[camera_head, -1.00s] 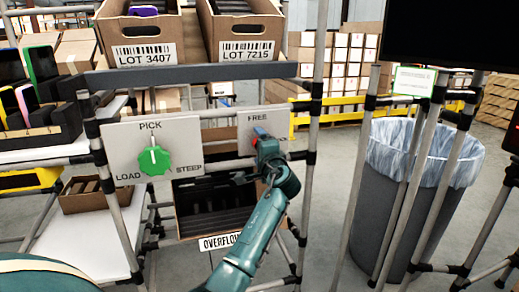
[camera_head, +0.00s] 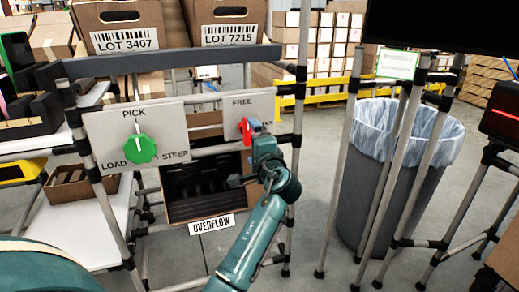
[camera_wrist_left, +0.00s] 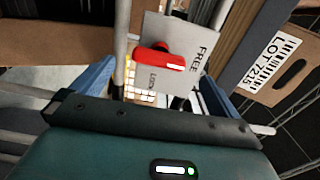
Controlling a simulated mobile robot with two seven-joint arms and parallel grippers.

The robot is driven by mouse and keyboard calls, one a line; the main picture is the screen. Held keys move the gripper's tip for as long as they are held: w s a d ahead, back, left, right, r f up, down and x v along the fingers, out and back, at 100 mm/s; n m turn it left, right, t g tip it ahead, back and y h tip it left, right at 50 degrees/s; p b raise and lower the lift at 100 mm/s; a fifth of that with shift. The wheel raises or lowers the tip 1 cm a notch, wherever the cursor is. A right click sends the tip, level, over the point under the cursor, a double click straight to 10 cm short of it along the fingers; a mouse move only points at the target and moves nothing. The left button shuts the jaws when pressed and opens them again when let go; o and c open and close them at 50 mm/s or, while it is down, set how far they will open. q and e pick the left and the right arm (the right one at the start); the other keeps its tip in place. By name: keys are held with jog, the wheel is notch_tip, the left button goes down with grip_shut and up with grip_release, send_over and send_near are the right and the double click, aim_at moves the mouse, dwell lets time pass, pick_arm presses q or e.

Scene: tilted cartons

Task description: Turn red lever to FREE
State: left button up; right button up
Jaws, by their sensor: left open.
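The red lever (camera_head: 245,130) sits on a light grey plate (camera_head: 262,104) marked FREE at its top. My left gripper (camera_head: 262,145) is just below and right of the lever in the head view, covering part of the plate. In the left wrist view its blue fingers (camera_wrist_left: 155,85) are spread wide, with the lever showing beyond the gap and nothing held. My right gripper is not in view.
A green knob (camera_head: 140,149) with PICK, LOAD and STEEP labels is on a plate to the left. Cartons LOT 3407 (camera_head: 124,40) and LOT 7215 (camera_head: 229,34) stand on the shelf above. A dark-filled OVERFLOW carton (camera_head: 205,190) is below. Rack posts and a bin (camera_head: 380,200) are right.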

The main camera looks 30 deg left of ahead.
pick_arm(q)
jog(key=v, duration=0.5)
jog(key=shift+s+d, duration=0.3)
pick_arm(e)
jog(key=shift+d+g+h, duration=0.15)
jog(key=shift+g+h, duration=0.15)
pick_arm(q)
jog(key=shift+p, duration=0.3)
